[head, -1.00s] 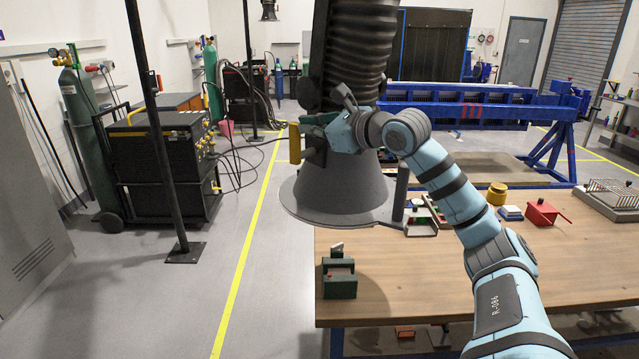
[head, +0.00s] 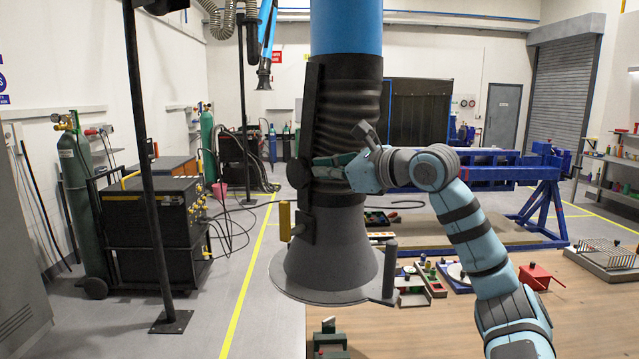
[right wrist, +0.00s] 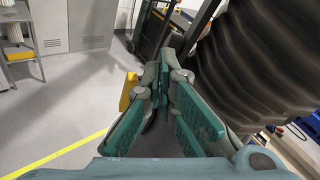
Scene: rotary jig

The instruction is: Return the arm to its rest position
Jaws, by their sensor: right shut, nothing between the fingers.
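My right arm comes in from the right in the head view. Its gripper (head: 328,165) is beside the black ribbed hose of an extraction hood (head: 335,240), above the hood's yellow handle (head: 285,221). In the right wrist view, the green-padded fingers (right wrist: 164,82) are shut with nothing between them. The yellow handle (right wrist: 128,92) shows left of the fingers, apart from them. The dark hose (right wrist: 255,60) fills the right side, close to the gripper; whether they touch I cannot tell. My left gripper is not in view.
The hood's wide round flange (head: 300,285) hangs by the left edge of the wooden workbench (head: 430,325). A green vise (head: 329,343), small trays and a red box (head: 535,276) are on the bench. A black post (head: 150,180) stands left. Floor between is clear.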

